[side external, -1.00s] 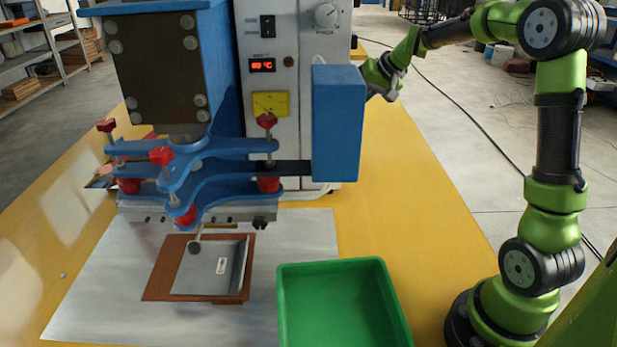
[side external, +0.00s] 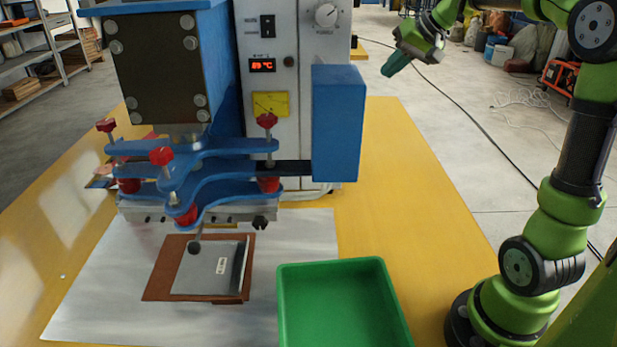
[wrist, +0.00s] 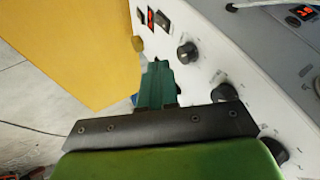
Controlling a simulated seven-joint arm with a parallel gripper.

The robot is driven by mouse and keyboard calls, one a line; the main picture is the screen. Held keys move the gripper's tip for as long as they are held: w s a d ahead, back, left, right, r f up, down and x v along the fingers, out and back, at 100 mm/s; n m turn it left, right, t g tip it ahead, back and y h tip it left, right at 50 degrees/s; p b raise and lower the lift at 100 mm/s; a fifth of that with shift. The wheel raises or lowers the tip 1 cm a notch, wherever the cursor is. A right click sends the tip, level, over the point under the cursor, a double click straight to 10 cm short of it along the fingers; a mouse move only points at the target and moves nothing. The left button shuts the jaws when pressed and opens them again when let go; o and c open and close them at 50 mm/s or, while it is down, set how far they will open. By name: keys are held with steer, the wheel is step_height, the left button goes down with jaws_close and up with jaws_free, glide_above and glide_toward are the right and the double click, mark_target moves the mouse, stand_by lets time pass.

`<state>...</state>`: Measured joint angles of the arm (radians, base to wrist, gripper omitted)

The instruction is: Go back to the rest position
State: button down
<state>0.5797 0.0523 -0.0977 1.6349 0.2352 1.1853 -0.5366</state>
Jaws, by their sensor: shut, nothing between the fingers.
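My gripper (side external: 397,63) is in the upper right of the side external view, in the air to the right of the welding press. Its green fingers are together with nothing between them, and they point down and to the left. In the wrist view, the shut fingers (wrist: 156,84) show in the middle, with the white control panel (wrist: 205,62) behind them. The gripper is apart from the press and from the table.
The blue and white press (side external: 338,125) stands on the yellow table (side external: 400,180). Under its head, a grey plate (side external: 205,270) lies on a brown board (side external: 160,270). A green tray (side external: 335,300) sits at the front. The table's right side is clear.

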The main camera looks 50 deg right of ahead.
steer(key=s+a+f+n, duration=0.1)
steer(key=s+a+f, duration=0.3)
steer(key=s+a, duration=0.4)
steer(key=s+a+f+n+y, duration=0.1)
steer(key=s+a+f, duration=0.3)
steer(key=a, duration=1.2)
steer(key=s+n, duration=0.1)
steer(key=s, duration=0.3)
steer(key=shift+s+f+n+g, duration=0.3)
steer(key=shift+s, duration=0.1)
